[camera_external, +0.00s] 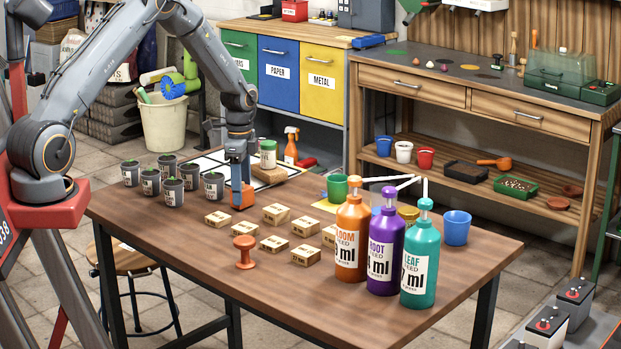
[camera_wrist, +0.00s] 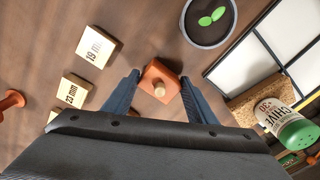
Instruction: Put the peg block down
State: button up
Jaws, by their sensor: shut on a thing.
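The peg block (camera_wrist: 148,76) is a small orange block with a pale wooden peg end on its face, seen in the wrist view between my fingers. In the external view the orange block (camera_external: 243,197) shows at the lower end of my gripper (camera_external: 237,172), low over the wooden table. My gripper (camera_wrist: 160,84) is shut on it, one blue-grey finger at each side. I cannot tell whether its underside touches the tabletop.
Several labelled wooden blocks (camera_external: 275,213) and an orange knob-like piece (camera_external: 244,251) lie nearby. Seedling pots (camera_external: 214,186) stand to the left, a white tiled board (camera_external: 205,161) behind. Pump bottles (camera_external: 352,240) stand at right. The table's (camera_external: 200,252) front left is clear.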

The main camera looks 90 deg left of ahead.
jog(key=shift+f, duration=0.2)
jog(key=o, duration=1.1)
jog(key=shift+f, duration=0.1)
jog(key=shift+c, duration=0.2)
notch_tip(320, 180, up, 12)
jog(key=b, duration=0.3)
jog(key=w+d+n, duration=0.1)
jog(key=w+d, duration=0.2)
jog(key=d, duration=0.9)
jog(key=w+d, duration=0.2)
jog(key=d, duration=1.1)
jog(key=s+d+n, duration=0.1)
jog(key=s+d, duration=0.4)
jog(key=d, duration=0.7)
jog(key=s+d+f+n+t, duration=0.1)
jog(key=s+d, duration=0.5)
jog(key=d, duration=0.5)
jog(key=shift+d+f, duration=0.3)
jog(key=shift+d, duration=0.1)
